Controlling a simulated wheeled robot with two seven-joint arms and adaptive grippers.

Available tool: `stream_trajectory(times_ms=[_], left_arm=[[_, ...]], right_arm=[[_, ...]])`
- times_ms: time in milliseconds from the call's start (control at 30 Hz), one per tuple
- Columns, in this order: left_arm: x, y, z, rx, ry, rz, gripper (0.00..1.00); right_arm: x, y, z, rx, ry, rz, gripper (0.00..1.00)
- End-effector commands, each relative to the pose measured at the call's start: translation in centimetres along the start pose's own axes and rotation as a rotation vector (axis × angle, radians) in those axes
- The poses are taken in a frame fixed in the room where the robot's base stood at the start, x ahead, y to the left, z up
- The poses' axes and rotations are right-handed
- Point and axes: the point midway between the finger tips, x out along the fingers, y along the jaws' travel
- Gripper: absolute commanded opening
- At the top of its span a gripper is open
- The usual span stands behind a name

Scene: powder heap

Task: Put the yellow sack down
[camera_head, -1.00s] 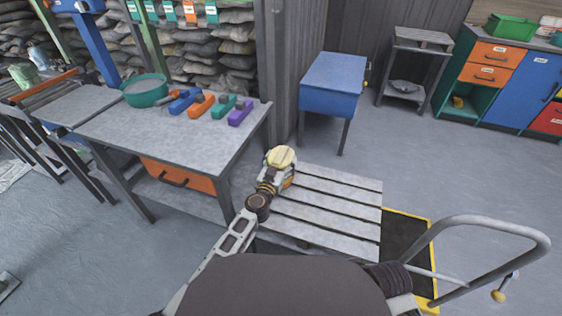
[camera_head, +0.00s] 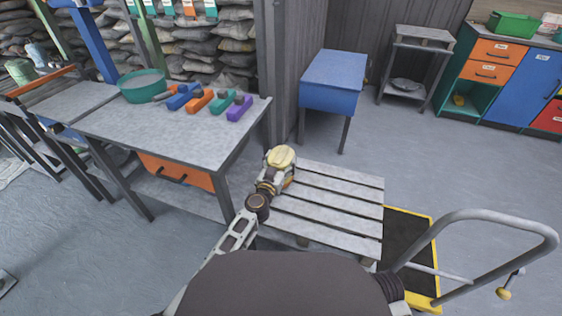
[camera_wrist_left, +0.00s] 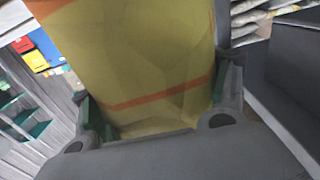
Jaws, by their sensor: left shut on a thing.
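The yellow sack (camera_head: 281,156) is at the end of my left arm in the head view, at the far left corner of a grey slatted pallet (camera_head: 325,222). My left gripper (camera_head: 274,174) is shut on the sack. In the left wrist view the sack (camera_wrist_left: 145,60) fills the middle, yellow with an orange band, between the two fingers of my left gripper (camera_wrist_left: 160,115). The sack's underside is hidden, so I cannot tell whether it touches the pallet. My right gripper is out of view.
A grey workbench (camera_head: 210,132) with a teal bowl and coloured blocks stands left of the pallet. A blue desk (camera_head: 333,85) stands behind it. A black-and-yellow trolley (camera_head: 408,240) with a grey handle is at right. The pallet's visible slats are bare.

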Motion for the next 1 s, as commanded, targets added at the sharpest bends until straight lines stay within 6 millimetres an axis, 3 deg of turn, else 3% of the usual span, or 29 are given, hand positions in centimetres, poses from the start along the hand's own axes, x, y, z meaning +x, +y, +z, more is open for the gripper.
stream_trajectory(times_ms=[67,100,233,767,1000], left_arm=[[0.1,0.0,-0.3,0.001,0.006,0.000,0.03],[0.0,0.0,0.1,0.001,0.000,0.000,0.79],[0.0,0.0,0.1,0.000,0.000,0.000,0.96],[-0.1,0.0,-0.1,0.000,-0.001,0.000,0.97],[-1.4,-0.1,0.0,0.001,-0.002,-0.001,0.97]], right_arm=[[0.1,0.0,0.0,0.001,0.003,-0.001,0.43],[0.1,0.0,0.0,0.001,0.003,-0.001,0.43],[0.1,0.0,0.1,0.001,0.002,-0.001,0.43],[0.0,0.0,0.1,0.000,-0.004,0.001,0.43],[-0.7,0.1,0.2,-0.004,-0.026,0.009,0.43]])
